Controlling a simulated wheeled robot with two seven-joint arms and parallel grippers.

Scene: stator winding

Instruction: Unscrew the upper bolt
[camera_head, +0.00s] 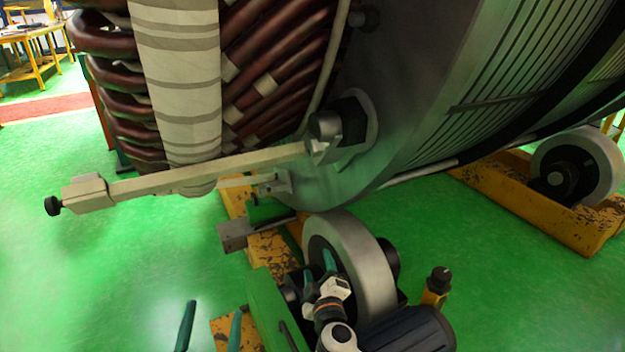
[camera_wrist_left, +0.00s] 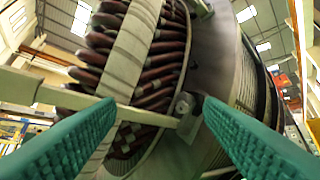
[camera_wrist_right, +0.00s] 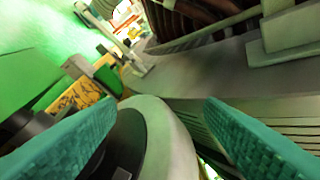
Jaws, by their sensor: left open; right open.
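A large bolt (camera_head: 325,125) with a dark round end sits on the grey stator flange (camera_head: 415,90), by the right end of a pale clamp bar (camera_head: 205,172). A bolt also shows between the fingers in the left wrist view (camera_wrist_left: 184,104). A smaller dark bolt (camera_head: 366,18) is higher on the flange. A lower clamp fitting (camera_head: 275,185) is below the bar. My left gripper (camera_head: 214,312) is open and empty, low in the head view, with only its green fingers showing. My right gripper (camera_head: 320,270) is open in front of the roller; no bolt is between its fingers.
A grey roller wheel (camera_head: 345,262) on a green and yellow stand is under the stator, with a dark motor (camera_head: 410,332) beside it. Another roller (camera_head: 578,165) is at right. The bar's left end has a black knob (camera_head: 53,206). Green floor at left is clear.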

